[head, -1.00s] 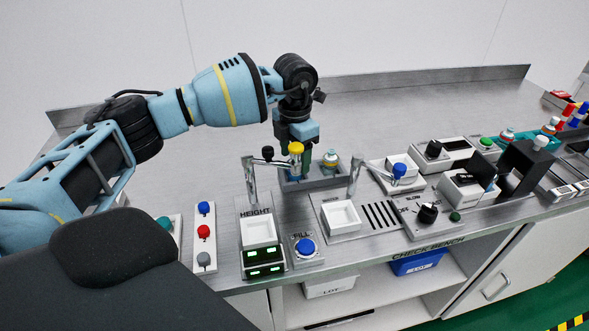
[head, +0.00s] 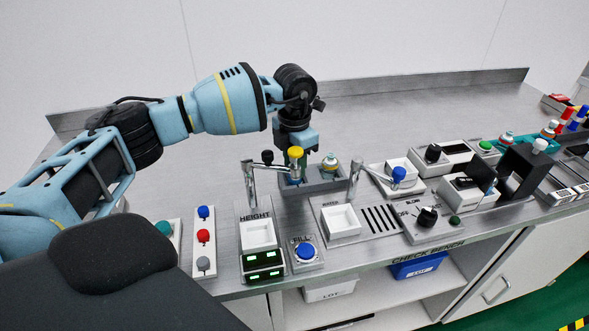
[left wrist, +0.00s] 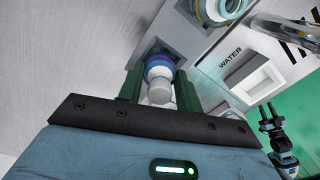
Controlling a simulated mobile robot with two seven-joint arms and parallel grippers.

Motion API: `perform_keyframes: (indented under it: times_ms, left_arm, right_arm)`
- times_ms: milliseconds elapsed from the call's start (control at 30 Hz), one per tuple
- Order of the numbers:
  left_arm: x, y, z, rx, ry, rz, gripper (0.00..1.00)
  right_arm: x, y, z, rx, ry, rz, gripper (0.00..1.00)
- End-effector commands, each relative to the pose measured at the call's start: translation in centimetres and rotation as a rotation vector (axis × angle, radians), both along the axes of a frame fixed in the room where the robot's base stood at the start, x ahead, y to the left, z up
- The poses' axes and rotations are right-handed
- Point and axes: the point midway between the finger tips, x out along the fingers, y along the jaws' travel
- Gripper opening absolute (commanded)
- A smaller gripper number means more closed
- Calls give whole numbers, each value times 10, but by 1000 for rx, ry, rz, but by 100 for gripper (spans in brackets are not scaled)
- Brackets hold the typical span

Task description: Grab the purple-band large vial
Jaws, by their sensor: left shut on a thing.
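My left gripper (head: 299,172) points down at the grey rack behind the water taps in the head view. In the left wrist view its green fingers (left wrist: 158,88) are shut on the purple-band vial (left wrist: 159,72), which has a white top and a purple-blue band. The vial is upright at the rack, and its lower part is hidden. In the head view the vial is mostly hidden behind the tap and the gripper. My right gripper (left wrist: 267,112) shows small at the right of the left wrist view; its opening is unclear.
Another vial with teal and orange bands (head: 330,162) stands in the rack (head: 328,183), right of my left gripper. The bench behind is clear.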

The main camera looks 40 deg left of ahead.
Motion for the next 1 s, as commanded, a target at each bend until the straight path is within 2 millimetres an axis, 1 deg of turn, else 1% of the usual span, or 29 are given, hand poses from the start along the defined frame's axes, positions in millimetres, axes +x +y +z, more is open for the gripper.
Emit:
perform_keyframes:
  times_ms: [67,167,267,400,600,700,933,1000]
  left_arm:
    - [0,0,3,-1,-2,0,12]
    - [1,0,14,-2,-5,0,12]
    - [1,0,30,-2,-5,0,12]
    - [1,0,57,-2,-5,0,12]
    - [1,0,88,-1,-3,0,12]
    - [0,0,96,0,-1,0,12]
    - [0,0,102,0,-1,0,12]
    - [0,0,107,-1,-2,0,12]
  right_arm:
    - [0,0,0,0,1,0,36]
    - [0,0,0,0,1,0,36]
    - [0,0,0,0,1,0,36]
    - [-1,0,0,0,1,0,36]
    - [-1,0,-1,0,2,0,36]
    - [-1,0,-1,0,2,0,36]
    - [0,0,0,-1,0,1,36]
    - [2,0,4,0,-6,1,36]
